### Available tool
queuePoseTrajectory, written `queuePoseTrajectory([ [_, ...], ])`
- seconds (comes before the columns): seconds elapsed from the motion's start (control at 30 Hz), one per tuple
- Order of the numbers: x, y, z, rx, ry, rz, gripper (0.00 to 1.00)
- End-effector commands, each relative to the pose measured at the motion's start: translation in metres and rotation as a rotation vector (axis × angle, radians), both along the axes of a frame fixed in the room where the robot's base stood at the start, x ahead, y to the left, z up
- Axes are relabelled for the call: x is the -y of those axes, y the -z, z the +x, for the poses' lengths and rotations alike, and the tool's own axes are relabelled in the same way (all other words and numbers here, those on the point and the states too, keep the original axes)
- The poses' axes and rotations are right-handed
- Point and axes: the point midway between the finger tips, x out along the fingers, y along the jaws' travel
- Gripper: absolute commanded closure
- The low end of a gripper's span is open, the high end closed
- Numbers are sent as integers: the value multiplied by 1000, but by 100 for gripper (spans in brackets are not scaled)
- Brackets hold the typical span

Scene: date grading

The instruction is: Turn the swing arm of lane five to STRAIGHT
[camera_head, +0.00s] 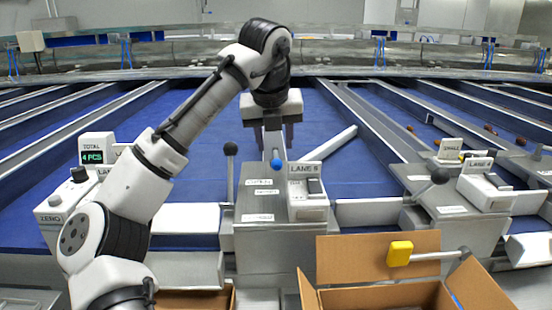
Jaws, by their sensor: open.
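The lane five console (280,232) stands in the middle, with a LANE 5 sign (304,169). A blue knob (277,164) sits at the near end of a short light handle on top of it. A long pale bar (328,145) slants from behind the console up to the right over the blue belt; it looks like the swing arm. Small white position labels (259,183) lie on the console top, too small to read surely. My gripper (275,142) is open, pointing down just behind the blue knob. The handle shows between its fingers; contact cannot be told.
A black-knobbed lever (230,149) stands upright just left of the console. An open cardboard box (375,298) is in front, with a yellow-ended rod (399,253) over it. Another lane console (460,215) stands at right.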

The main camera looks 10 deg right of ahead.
Motion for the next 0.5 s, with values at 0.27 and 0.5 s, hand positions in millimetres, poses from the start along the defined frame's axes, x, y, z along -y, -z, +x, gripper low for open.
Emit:
queuePoseTrajectory([
  [0.27,7,44,17,0,0,1,57],
  [0.5,9,58,22,0,-1,1,57],
])
